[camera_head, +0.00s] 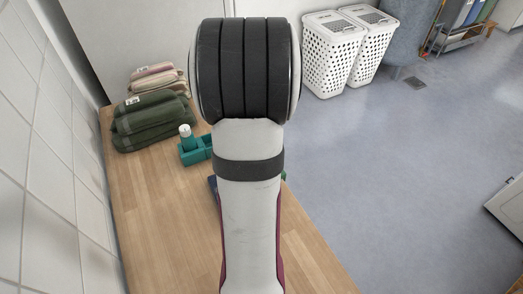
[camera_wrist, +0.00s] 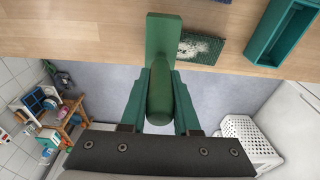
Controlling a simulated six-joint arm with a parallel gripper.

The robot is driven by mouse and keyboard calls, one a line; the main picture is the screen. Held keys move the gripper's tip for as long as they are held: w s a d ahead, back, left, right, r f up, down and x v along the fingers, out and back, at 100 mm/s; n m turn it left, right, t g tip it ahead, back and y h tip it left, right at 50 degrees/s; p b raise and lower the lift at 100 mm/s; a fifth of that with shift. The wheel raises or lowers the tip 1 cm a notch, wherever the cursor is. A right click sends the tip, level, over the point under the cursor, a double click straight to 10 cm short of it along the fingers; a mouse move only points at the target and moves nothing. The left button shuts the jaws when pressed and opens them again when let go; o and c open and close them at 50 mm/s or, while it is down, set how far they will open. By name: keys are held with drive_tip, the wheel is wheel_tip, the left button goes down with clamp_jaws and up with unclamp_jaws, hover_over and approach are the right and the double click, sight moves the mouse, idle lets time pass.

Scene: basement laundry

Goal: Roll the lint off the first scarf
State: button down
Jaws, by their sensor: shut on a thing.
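In the wrist view, my gripper (camera_wrist: 160,75) is shut on the green handle (camera_wrist: 165,98) of a tool. A flat green head (camera_wrist: 163,35) extends beyond the fingers, over the wooden counter; whether it touches the counter is unclear. Just right of the head lies a small dark green piece (camera_wrist: 187,54) with white flecks like lint (camera_wrist: 200,46). I cannot tell whether this is the first scarf. In the head view, my arm hides the gripper, the tool and most of the middle of the counter.
The wooden counter (camera_head: 147,215) holds folded green textiles (camera_head: 150,122), folded pink and cream ones (camera_head: 155,78) and a teal holder (camera_head: 193,151) with a white-topped item (camera_head: 186,131). A tiled wall (camera_head: 60,150) borders the left. White baskets (camera_head: 331,55) stand on the floor beyond.

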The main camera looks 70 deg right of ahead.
drive_tip(key=shift+s+a, duration=0.3)
drive_tip(key=shift+a, duration=0.05)
drive_tip(key=shift+s+a+r, duration=0.1)
drive_tip(key=shift+r, duration=3.15)
drive_tip(key=w+a+r+n+t, duration=0.1)
drive_tip(key=w+a+r+n, duration=0.3)
drive_tip(key=w+r+n, duration=0.4)
drive_tip(key=w+a+r+n+t, duration=0.1)
drive_tip(key=w+a+r+n, duration=0.4)
drive_tip(key=w+r+n, duration=0.4)
drive_tip(key=w+n, duration=0.2)
drive_tip(key=w, duration=0.2)
drive_tip(key=shift+w, duration=0.25)
